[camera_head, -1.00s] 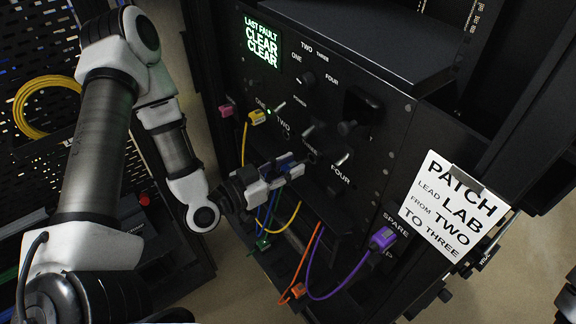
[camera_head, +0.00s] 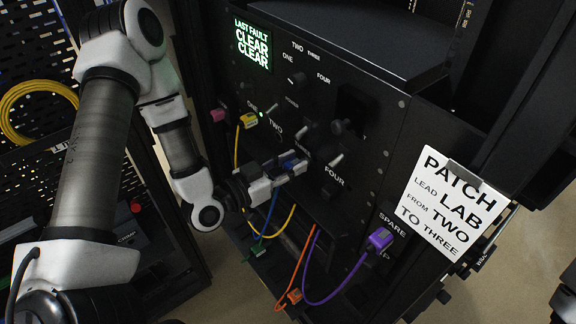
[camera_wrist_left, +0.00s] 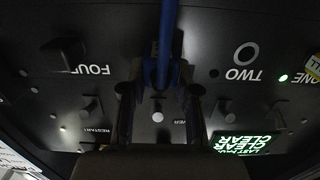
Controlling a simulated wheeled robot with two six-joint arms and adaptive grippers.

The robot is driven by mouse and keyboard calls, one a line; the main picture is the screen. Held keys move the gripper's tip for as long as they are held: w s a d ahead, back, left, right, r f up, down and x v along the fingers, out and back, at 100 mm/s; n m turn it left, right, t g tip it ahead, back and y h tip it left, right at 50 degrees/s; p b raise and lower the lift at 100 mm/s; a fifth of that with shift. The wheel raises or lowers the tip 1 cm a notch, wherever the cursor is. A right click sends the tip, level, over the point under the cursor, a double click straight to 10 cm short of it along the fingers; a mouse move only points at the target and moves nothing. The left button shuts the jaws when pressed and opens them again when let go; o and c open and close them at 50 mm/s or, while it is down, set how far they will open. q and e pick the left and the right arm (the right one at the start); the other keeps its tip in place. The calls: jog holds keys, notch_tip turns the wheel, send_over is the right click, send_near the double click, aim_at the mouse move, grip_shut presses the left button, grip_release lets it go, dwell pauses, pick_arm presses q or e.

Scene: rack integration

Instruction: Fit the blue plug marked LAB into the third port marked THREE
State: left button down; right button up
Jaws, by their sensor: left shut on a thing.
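The blue plug (camera_head: 288,163) is between the fingers of my left gripper (camera_head: 296,168), which is shut on it at the front of the black panel. In the left wrist view, the blue cable (camera_wrist_left: 168,40) runs up from between the fingers of the gripper (camera_wrist_left: 160,96). The gripper is between the FOUR and TWO labels, at the place of the third port. The plug's tip and the third port are hidden, so I cannot tell whether the plug is seated. Port TWO (camera_wrist_left: 246,54) shows as an empty ring. My right gripper is not in view.
A yellow plug (camera_head: 248,120) is at port ONE and a purple plug (camera_head: 380,238) is at SPARE. Orange, purple and yellow cables hang below. Switches and knobs (camera_head: 340,127) stick out near the ports. A white instruction card (camera_head: 450,205) hangs at the right.

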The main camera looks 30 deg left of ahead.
pick_arm(q)
jog(key=shift+w+d+b, duration=0.3)
jog(key=shift+w+b, duration=0.1)
jog(key=shift+w, duration=0.25)
jog(key=c, duration=0.8)
grip_release()
jog(key=shift+o, duration=0.2)
jog(key=shift+s, duration=0.1)
